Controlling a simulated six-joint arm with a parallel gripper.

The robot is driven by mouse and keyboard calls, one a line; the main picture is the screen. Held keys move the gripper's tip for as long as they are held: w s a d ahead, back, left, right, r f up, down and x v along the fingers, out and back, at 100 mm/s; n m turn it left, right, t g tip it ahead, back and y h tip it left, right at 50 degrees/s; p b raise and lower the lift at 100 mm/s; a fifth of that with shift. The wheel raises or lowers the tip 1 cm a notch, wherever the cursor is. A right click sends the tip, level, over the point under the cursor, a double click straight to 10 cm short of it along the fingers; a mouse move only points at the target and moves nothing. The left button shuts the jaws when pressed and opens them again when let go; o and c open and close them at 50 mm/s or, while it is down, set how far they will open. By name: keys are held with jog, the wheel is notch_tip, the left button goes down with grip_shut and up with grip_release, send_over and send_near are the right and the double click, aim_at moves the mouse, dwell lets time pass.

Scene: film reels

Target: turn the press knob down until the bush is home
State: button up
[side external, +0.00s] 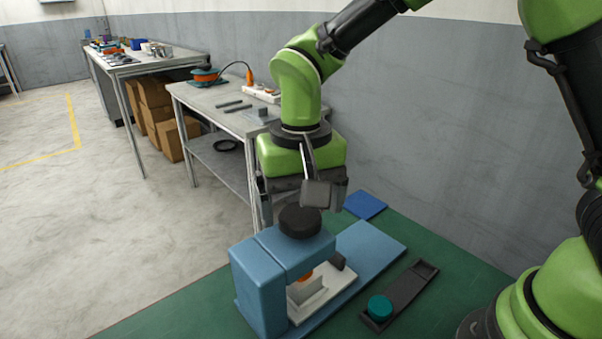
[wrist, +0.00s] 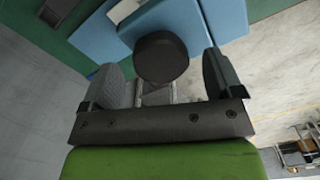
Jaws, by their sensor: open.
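A blue press (side external: 258,284) stands on the green table with a round black knob (side external: 300,221) on top of its arch. The knob also shows in the wrist view (wrist: 160,58). My gripper (side external: 303,203) is above the knob, pointing down. In the wrist view my gripper (wrist: 170,78) is open, with one finger on either side of the knob and a gap to each. Under the arch is a pale block (side external: 322,292) with a small orange part (side external: 305,278), partly hidden by the press. I cannot tell how far the bush is seated.
A dark tray (side external: 412,288) with a teal round piece (side external: 379,308) lies right of the press. A flat blue piece (side external: 365,205) lies behind it. The green table (side external: 190,309) is clear at front left. A grey bench (side external: 213,95) stands further back.

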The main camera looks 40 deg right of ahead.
aim_at(304, 215)
notch_tip(304, 215, up, 8)
jog(key=shift+f, duration=0.2)
jog(key=shift+r, duration=0.35)
jog(key=s+d+r+t+y, duration=0.1)
jog(key=s+d+r+t, duration=0.1)
jog(key=s+d, duration=0.3)
jog(key=s+d+r+t+y, duration=0.1)
jog(key=s+d+t, duration=0.4)
jog(key=s, duration=0.5)
jog(key=shift+s+d+r, duration=0.2)
jog(key=shift+d+r, duration=0.05)
jog(key=shift+r, duration=0.65)
dwell(0.4)
